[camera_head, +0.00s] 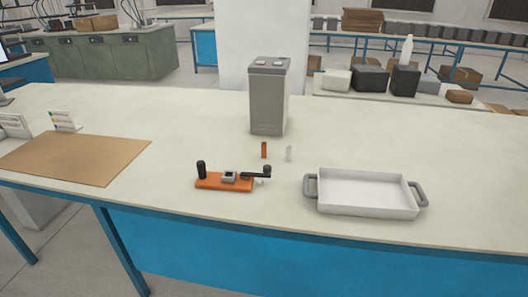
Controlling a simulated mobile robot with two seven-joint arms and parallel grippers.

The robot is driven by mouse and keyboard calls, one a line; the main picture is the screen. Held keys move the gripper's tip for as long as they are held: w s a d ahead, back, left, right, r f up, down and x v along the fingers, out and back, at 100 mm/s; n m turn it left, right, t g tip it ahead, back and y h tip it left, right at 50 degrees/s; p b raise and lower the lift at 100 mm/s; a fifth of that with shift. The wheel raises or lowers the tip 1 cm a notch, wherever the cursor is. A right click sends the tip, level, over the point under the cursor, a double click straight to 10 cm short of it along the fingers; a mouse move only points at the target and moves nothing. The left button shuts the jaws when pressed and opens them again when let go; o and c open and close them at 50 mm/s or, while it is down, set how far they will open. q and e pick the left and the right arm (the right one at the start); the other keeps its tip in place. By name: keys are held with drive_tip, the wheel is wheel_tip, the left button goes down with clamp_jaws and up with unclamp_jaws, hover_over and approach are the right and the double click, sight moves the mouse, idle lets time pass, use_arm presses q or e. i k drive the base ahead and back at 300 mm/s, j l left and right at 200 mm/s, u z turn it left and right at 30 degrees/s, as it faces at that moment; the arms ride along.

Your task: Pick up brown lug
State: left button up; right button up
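A small brown lug (264,150) stands on the pale table, just in front of the grey battery (268,102). A small whitish piece (289,153) stands a little to its right, apart from it. An orange tool with black handles (222,183) lies nearer the front edge, in front of the lug and slightly left. Neither of my grippers is in view.
A white tray with grey handles (365,208) sits at the front right. A brown board (75,158) lies at the left, with small cards (62,120) behind it. The table's far right and the area between board and battery are clear.

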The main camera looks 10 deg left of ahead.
sight(263, 145)
drive_tip(key=i+u, duration=0.2)
drive_tip(key=i, duration=0.8)
